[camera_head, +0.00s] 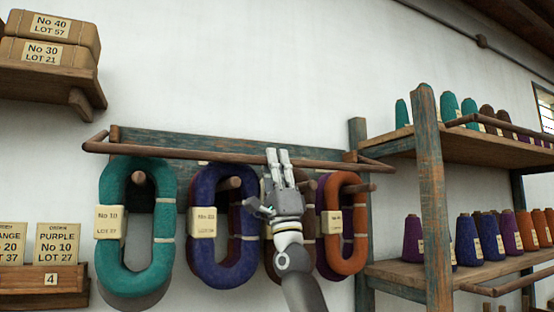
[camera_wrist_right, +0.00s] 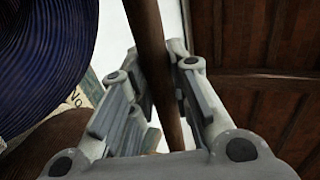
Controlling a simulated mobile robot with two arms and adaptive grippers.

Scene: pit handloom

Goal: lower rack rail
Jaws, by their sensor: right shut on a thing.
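The rack rail (camera_head: 200,153) is a long brown wooden bar. It runs across the front of the rack's weathered blue-green board (camera_head: 240,143), above the pegs with the hanging yarn hanks. My right gripper (camera_head: 278,156) reaches up to the rail, right of its middle. In the right wrist view the rail (camera_wrist_right: 150,40) passes between the two fingers of the gripper (camera_wrist_right: 158,85), which is shut on it. The wrist hides part of a dark brown hank (camera_head: 271,262) behind it. My left gripper is not in view.
Teal (camera_head: 110,255), blue (camera_head: 206,262) and orange (camera_head: 347,256) hanks hang close below the rail. A shelf post (camera_head: 434,200) and shelves with several yarn cones stand at the right. Wrapped packages (camera_head: 50,50) sit on a shelf at the upper left.

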